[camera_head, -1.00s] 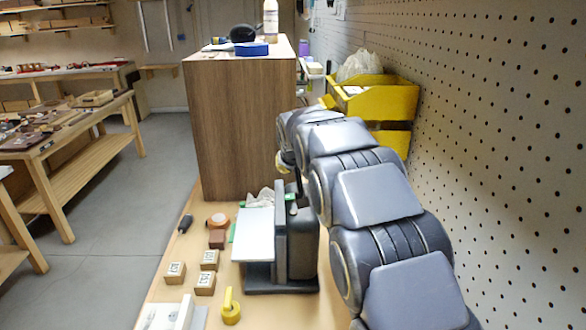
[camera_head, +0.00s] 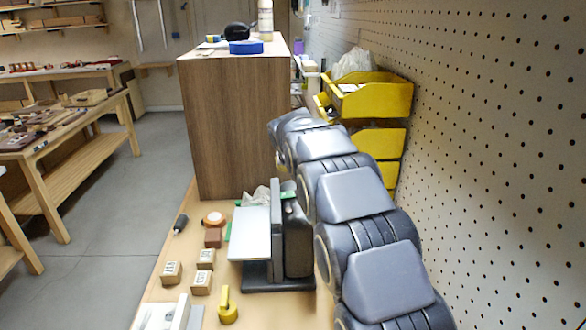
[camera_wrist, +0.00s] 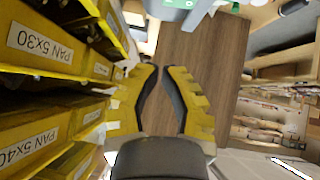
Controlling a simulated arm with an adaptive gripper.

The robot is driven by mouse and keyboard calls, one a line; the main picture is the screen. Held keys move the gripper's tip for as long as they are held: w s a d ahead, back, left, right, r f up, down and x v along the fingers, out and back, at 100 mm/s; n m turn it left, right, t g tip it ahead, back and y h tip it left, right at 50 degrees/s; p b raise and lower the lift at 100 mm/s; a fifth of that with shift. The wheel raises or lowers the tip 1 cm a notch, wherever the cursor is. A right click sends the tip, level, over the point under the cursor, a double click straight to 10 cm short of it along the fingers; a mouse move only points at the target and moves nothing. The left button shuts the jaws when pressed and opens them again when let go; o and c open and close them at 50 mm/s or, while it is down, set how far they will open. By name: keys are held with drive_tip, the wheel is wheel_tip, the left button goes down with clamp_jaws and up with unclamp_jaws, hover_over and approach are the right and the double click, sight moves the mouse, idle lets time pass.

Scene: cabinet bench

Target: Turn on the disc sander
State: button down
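The disc sander (camera_head: 292,240) stands on the bench in the head view, a dark grey machine with an upright disc plate and a silver work table (camera_head: 250,234) on its left. My arm passes close along its right side and reaches beyond it. A switch on the sander cannot be made out. My gripper (camera_wrist: 162,70) shows in the wrist view with two yellow, dark-padded fingers apart and nothing between them. A grey part with a green patch at the top edge of the wrist view may be the sander; I cannot tell.
A tall wooden cabinet (camera_head: 238,125) stands behind the sander. Yellow bins (camera_head: 372,100) hang by the pegboard (camera_head: 480,120) on the right; labelled yellow bins (camera_wrist: 60,85) are close to the gripper's left. Small wooden blocks (camera_head: 201,281) and a yellow item (camera_head: 228,308) lie in front.

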hover_over(289, 195)
drive_tip(key=d, duration=0.1)
wheel_tip(289, 195, down, 5)
drive_tip(key=shift+d, duration=0.15)
drive_tip(key=f, duration=0.3)
drive_tip(key=shift+d, duration=0.25)
drive_tip(key=shift+f, duration=0.55)
